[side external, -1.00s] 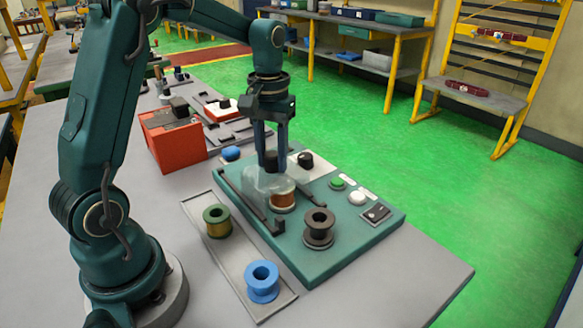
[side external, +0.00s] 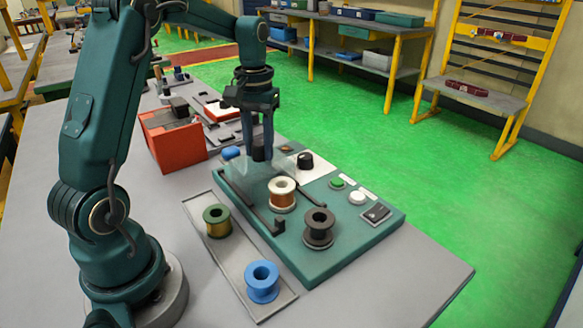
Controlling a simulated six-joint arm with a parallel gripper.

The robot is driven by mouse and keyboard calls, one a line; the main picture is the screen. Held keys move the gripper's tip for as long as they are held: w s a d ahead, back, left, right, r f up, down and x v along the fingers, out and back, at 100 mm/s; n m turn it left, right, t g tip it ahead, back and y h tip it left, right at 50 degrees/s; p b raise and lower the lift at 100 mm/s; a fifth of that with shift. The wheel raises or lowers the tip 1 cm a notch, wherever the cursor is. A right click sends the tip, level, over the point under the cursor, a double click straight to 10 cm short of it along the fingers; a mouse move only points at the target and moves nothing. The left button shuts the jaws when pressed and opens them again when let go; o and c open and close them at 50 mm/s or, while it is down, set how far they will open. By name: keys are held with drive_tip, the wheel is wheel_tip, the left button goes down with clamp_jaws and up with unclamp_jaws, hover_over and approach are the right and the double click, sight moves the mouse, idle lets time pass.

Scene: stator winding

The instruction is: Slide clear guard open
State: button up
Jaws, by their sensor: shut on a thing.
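The clear guard (side external: 237,173) is a see-through cover at the back left of the teal machine base (side external: 345,238). It sits on two dark rails (side external: 249,206) behind the copper-wound spool (side external: 282,195), which stands uncovered with its white top flange showing. My gripper (side external: 261,155) points straight down at the guard's back part, shut on a dark knob there. The fingertips partly hide the knob, and the guard's exact outline is faint.
A black spool (side external: 319,228), green and white buttons (side external: 357,198) and a dark switch (side external: 376,213) are on the base. A tray (side external: 232,258) in front holds a green spool (side external: 217,221) and a blue spool (side external: 262,281). An orange box (side external: 173,140) stands at left.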

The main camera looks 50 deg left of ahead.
drive_tip(key=shift+a, duration=1.85)
drive_tip(key=o, duration=0.9)
drive_tip(key=shift+o, duration=0.2)
drive_tip(key=shift+r, duration=0.1)
wheel_tip(320, 180, up, 6)
drive_tip(key=shift+f, duration=0.1)
